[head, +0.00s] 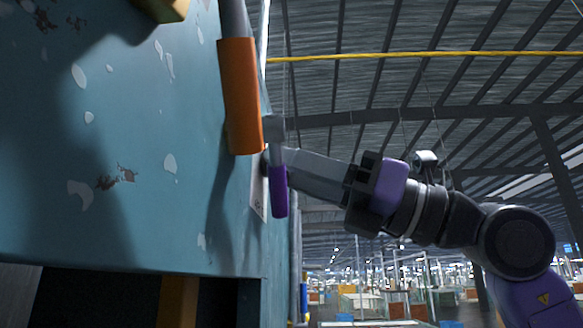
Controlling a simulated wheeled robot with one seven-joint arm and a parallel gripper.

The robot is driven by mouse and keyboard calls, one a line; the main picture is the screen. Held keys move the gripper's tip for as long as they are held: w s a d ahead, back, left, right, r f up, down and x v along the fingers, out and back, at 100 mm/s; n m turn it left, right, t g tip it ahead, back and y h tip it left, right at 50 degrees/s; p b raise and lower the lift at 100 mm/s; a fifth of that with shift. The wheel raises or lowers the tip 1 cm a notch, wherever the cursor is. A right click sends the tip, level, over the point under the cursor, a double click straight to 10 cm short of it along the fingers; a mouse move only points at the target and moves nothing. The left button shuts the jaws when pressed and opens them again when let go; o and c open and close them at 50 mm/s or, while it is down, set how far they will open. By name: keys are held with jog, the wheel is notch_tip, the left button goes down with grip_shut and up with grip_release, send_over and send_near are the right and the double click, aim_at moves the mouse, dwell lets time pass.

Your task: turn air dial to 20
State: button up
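My gripper (287,165) reaches in from the right to the blue panel's edge, its long grey fingers pointing left. The fingertips meet a small grey fitting with a purple handle (279,192) that hangs down. I cannot tell whether the fingers grip it or only overlap it in this view. The handle may be the air dial, but its identity is not clear. A white plate (257,188) with small dark marks lies behind it, seen nearly edge-on. No number can be read. The gap between my fingers is hidden.
A thick orange handle (240,95) on a grey rod hangs just left of and above my fingertips. The worn blue panel (130,150) fills the left side. A yellow pipe (420,55) crosses above. The space around my arm on the right looks open.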

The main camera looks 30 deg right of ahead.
grip_shut()
jog(key=shift+f+n+y+b, duration=0.1)
jog(key=shift+n+y+b, duration=0.2)
jog(key=shift+n, duration=0.2)
jog(key=shift+w+d+r+n+g+y+b, duration=0.1)
jog(key=shift+n+g+y+b, duration=0.25)
jog(key=shift+n+g, duration=1.35)
jog(key=shift+w+d+r+n+g+y+b, duration=0.1)
jog(key=shift+n+g+y+b, duration=0.3)
jog(key=shift+n, duration=2.3)
jog(key=shift+w+n+g+y+b, duration=0.15)
jog(key=shift+n+g+y, duration=0.2)
jog(key=shift+n+g, duration=1.4)
jog(key=shift+n+t, duration=0.25)
jog(key=shift+n, duration=0.4)
jog(key=o, duration=1.1)
grip_release()
